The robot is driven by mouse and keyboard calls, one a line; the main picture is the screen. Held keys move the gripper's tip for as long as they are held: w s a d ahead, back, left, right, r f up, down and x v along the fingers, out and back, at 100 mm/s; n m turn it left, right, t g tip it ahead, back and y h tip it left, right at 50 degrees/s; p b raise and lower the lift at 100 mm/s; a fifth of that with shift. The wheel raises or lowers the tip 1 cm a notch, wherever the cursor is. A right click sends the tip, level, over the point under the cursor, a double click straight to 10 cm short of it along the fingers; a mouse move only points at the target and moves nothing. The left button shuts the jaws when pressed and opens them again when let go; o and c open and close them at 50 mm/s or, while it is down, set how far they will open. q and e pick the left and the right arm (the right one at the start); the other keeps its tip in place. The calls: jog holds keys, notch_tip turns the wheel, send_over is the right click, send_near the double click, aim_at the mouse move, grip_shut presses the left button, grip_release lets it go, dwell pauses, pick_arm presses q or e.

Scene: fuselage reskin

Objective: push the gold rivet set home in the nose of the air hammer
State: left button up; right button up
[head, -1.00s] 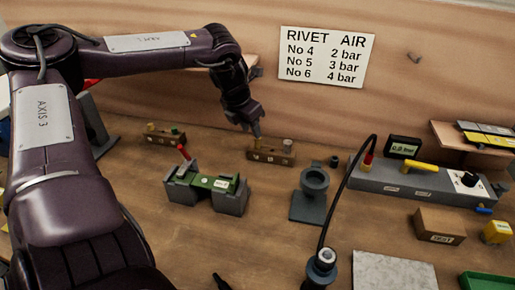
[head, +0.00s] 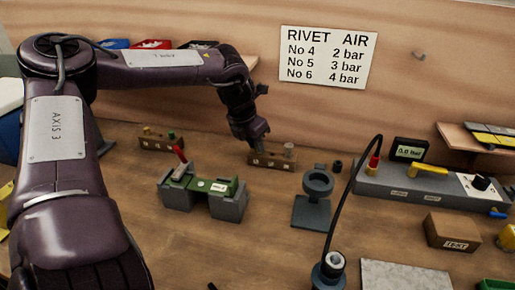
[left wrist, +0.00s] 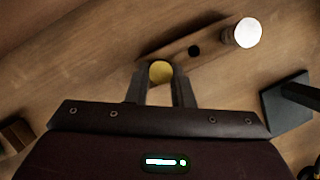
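The gold rivet set (left wrist: 161,71) shows as a round gold top between my left gripper's fingers in the left wrist view. My left gripper (head: 255,148) is low at the left end of the back rack (head: 272,159). Its fingers (left wrist: 160,88) lie against both sides of the gold set, with no gap visible. The set's lower part is hidden, so I cannot tell whether it is still seated in the rack. The air hammer (head: 329,272) stands at the bottom of the head view with a black hose rising from it. My right gripper is not in view.
The back rack also has an empty dark hole (left wrist: 193,50) and a pale set (left wrist: 243,33). A second small rack (head: 161,142), a green-and-grey fixture (head: 203,190), a ring stand (head: 317,186) and the air regulator unit (head: 425,185) stand around. Bare table lies between fixture and hammer.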

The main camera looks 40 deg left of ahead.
pick_arm(q)
grip_shut()
jog(key=shift+r+p, duration=0.85)
jog(key=shift+r, duration=0.4)
jog(key=shift+r+p, duration=0.35)
jog(key=shift+r, duration=0.15)
jog(key=shift+r+p, duration=1.1)
jog(key=shift+r, duration=0.4)
